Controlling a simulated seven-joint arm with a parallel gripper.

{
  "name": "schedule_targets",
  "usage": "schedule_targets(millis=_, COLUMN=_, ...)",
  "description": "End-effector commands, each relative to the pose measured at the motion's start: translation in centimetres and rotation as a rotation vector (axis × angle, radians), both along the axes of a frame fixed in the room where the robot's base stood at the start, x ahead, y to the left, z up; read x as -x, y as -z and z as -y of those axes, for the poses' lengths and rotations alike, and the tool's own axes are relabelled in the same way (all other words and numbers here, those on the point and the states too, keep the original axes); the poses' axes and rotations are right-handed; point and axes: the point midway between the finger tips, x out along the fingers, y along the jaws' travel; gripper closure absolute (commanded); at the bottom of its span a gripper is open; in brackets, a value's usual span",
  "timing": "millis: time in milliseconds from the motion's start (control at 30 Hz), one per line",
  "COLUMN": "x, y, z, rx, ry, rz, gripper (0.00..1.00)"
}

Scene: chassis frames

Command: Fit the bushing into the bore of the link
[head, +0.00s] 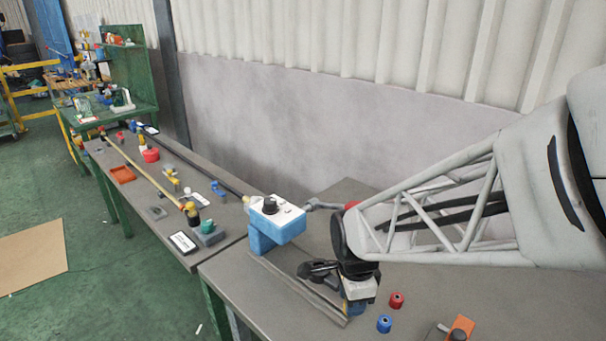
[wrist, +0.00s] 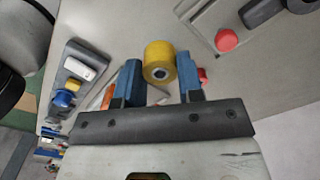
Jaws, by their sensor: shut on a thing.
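My gripper (wrist: 160,80) is shut on a yellow bushing (wrist: 159,55) between its two blue fingers in the wrist view. The bushing's end with its dark centre hole faces the wrist camera. In the head view my gripper (head: 356,305) is low over the near bench, and the bushing cannot be made out there. I cannot identify the link for certain. A dark grey piece with a rounded end (wrist: 262,11) is cut off at the top right of the wrist view and may be it. No open bore shows clearly.
A red bushing (head: 396,300) and a blue bushing (head: 384,323) stand on the bench right of my gripper. An orange block (head: 463,326) is at the lower right. A blue-and-white box (head: 277,222) stands at the bench's left end, beside long grey rails (head: 300,288).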

Motion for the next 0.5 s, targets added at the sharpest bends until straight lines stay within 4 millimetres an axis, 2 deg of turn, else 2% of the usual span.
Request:
schedule_targets(millis=200, x=-0.9, y=-0.1, z=-1.9, rx=0.000, ry=0.015, rz=0.000, gripper=0.90)
schedule_targets(millis=500, x=-1.1, y=-0.1, z=-2.3, rx=0.000, ry=0.022, rz=0.000, gripper=0.90)
